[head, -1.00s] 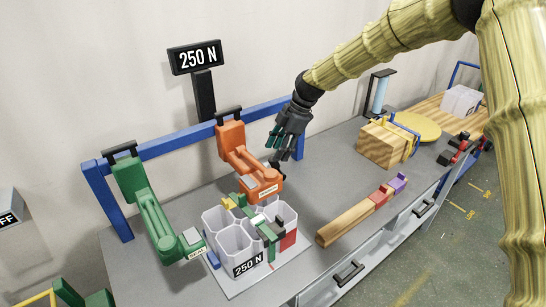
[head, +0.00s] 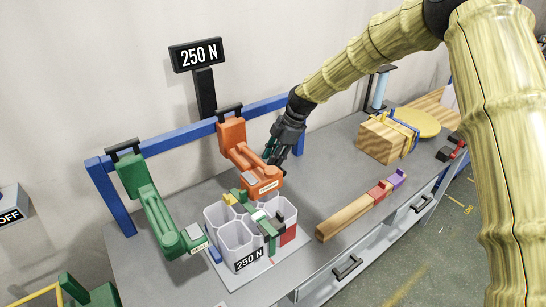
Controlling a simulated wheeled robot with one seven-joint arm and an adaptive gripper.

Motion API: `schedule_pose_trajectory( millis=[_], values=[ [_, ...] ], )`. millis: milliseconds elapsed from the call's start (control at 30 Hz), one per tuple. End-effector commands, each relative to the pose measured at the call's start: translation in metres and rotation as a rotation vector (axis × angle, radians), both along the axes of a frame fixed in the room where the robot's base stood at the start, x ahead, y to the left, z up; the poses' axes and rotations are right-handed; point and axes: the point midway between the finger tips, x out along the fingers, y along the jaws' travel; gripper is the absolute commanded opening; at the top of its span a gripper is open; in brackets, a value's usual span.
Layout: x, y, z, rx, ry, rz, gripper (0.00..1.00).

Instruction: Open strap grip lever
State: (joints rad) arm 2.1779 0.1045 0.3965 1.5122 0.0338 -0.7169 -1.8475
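An orange strap tool (head: 243,156) hangs from the blue rail, its labelled lower end over the hexagonal tubes. The label is too small to read surely. A green tool (head: 158,216) marked like "SEAL" hangs left of it. My gripper (head: 273,157), dark with teal parts, points down just right of the orange tool's lower half. Its fingertips lie close to the tool, partly hidden; I cannot tell whether they touch it or how far apart they are. I cannot make out a separate grip lever. Green strap parts (head: 266,228) sit across the tube bundle.
The pale hexagonal tubes (head: 235,240) stand on a white sheet with a "250 N" tag. A 250 N sign (head: 195,55) stands behind the blue rail (head: 176,140). A wooden bar (head: 345,218) with red and purple blocks lies right. The grey bench between is clear.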

Motion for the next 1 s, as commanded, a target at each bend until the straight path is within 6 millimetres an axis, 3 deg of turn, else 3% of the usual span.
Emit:
schedule_pose_trajectory(
  millis=[467, 1000],
  values=[
    [0.003, -0.003, 0.000, 0.029, 0.019, -0.003, 0.00],
    [0.019, -0.026, 0.002, 0.251, 0.178, -0.004, 0.00]
  ],
)
